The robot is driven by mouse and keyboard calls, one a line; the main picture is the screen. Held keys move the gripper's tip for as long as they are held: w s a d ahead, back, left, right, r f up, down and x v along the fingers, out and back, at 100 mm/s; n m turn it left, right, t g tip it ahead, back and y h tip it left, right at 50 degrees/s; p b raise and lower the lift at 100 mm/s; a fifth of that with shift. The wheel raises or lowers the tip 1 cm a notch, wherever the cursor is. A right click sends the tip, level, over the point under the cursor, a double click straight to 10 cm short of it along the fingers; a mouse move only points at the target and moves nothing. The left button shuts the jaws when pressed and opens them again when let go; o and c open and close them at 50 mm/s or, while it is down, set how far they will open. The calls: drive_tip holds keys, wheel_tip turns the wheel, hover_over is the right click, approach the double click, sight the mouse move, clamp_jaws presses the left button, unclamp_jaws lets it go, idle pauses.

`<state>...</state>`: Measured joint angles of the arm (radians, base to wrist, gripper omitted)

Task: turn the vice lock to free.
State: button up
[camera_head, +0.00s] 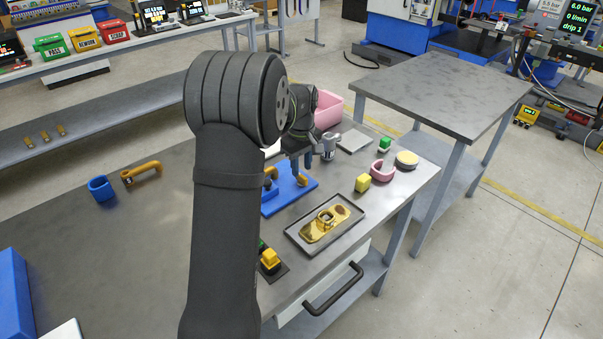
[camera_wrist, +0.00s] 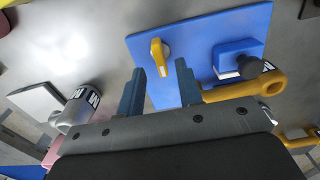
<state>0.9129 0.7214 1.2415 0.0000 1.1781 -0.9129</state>
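A blue plate (camera_head: 272,206) lies on the bench and also shows in the wrist view (camera_wrist: 207,24). On it is a small orange-yellow turn knob with a white mark (camera_wrist: 160,52), which I take to be the vice lock; it shows in the head view too (camera_head: 302,181). Beside it on the plate stands a blue block (camera_wrist: 236,54) with a black knob (camera_wrist: 250,66) and an orange handle (camera_wrist: 262,86). My gripper (camera_wrist: 160,66) is open and empty, its blue fingers apart on either side of the knob's line. Contact with the knob cannot be told.
A grey metal cylinder (camera_head: 328,147) stands close by the gripper. A tray (camera_head: 292,235) with a gold part (camera_head: 322,228) lies in front. The left bench is mostly clear.

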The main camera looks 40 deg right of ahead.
sight(301, 175)
drive_tip(key=shift+f, duration=1.65)
clamp_jaws()
